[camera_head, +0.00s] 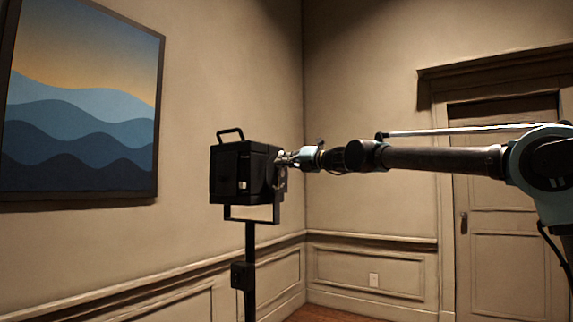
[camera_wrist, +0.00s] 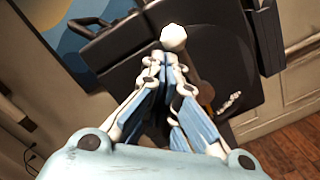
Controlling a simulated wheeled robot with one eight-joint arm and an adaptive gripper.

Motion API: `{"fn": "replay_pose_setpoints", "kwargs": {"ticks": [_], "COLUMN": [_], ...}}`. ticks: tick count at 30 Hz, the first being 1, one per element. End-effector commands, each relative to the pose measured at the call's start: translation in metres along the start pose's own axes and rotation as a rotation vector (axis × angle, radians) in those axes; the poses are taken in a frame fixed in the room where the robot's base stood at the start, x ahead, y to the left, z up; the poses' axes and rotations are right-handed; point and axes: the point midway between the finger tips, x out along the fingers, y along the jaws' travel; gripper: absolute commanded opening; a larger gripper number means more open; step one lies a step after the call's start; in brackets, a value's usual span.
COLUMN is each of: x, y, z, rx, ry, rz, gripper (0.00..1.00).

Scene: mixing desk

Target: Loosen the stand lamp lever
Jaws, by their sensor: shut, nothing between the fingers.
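The stand lamp (camera_head: 228,177) is a black box with a handle on top, held in a yoke bracket on a dark upright pole. Its dark side fills much of the wrist view (camera_wrist: 215,55). My gripper (camera_head: 283,160) is at the lamp's right side in the head view. In the wrist view my gripper (camera_wrist: 166,62) is shut, its fingertips together with nothing between them. A small white faceted knob (camera_wrist: 173,37) shows just beyond the fingertips; I cannot tell whether they touch it. I cannot clearly make out which part is the lever.
A framed wave picture (camera_head: 85,105) hangs on the left wall. A panelled door (camera_head: 505,230) is at the right. The lamp's yoke (camera_head: 250,221) and pole (camera_head: 250,255) stand below the gripper.

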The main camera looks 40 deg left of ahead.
Motion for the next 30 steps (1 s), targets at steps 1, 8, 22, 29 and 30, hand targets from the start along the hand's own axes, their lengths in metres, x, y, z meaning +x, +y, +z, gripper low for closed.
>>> {"fn": "replay_pose_setpoints", "kwargs": {"ticks": [1,8,22,29,30], "x": [0.000,-0.006,-0.073,-0.103,-0.106], "y": [0.000,-0.001,-0.004,-0.003,-0.003], "z": [0.000,-0.014,-0.026,-0.025,-0.025], "rx": [0.000,0.000,0.001,0.000,0.000], "ry": [0.000,-0.001,-0.007,-0.007,-0.007], "rz": [0.000,-0.001,-0.008,-0.008,-0.008], "gripper": [0.00,0.00,0.00,0.00,0.00]}}
